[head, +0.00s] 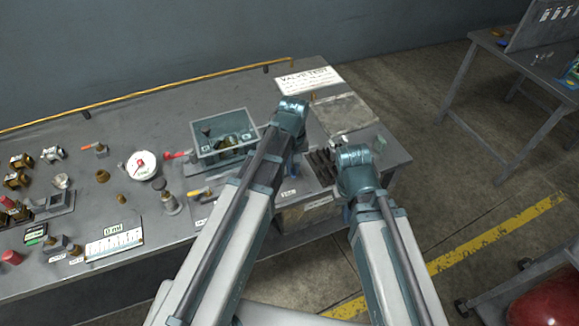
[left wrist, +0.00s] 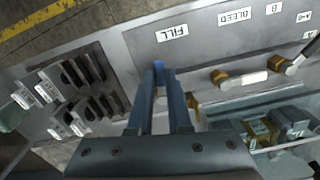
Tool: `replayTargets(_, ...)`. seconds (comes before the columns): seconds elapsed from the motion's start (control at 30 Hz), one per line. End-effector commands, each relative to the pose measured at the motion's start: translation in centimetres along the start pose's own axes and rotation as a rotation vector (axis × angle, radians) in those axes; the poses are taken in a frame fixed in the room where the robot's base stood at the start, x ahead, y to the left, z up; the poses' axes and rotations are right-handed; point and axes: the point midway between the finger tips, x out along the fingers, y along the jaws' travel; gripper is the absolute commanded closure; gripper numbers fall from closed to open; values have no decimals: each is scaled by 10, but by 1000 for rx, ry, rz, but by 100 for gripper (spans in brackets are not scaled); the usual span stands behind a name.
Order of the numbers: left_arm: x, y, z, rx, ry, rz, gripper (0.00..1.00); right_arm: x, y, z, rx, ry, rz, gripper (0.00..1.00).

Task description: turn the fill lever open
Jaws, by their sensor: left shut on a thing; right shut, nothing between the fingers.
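In the left wrist view the white FILL label (left wrist: 172,33) lies on the grey bench top just beyond my left gripper (left wrist: 160,72). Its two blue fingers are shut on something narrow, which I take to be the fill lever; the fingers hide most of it. A brass part (left wrist: 194,103) shows right beside the right-hand finger. The lever's angle cannot be told.
The BLEED label (left wrist: 235,17) and brass fittings (left wrist: 220,77) are to the right in the left wrist view. A teal bin (head: 223,152) with parts stands left of my left arm. Dark slotted blocks (left wrist: 85,70) are to the left. A gauge (head: 142,166) and several fittings fill the bench's left.

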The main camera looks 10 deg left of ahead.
Motion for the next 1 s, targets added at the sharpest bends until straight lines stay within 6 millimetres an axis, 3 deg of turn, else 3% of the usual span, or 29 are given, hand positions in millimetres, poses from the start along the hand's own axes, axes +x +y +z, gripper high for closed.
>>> replayTargets(0.4,0,7,-1,-176,0,0,100,0,0,0,0,0,0,100)
replayTargets(0.97,0,8,-1,-202,0,1,100,0,0,0,0,0,0,100)
replayTargets(1.0,0,8,-1,-201,0,1,80,0,0,0,0,0,0,100)
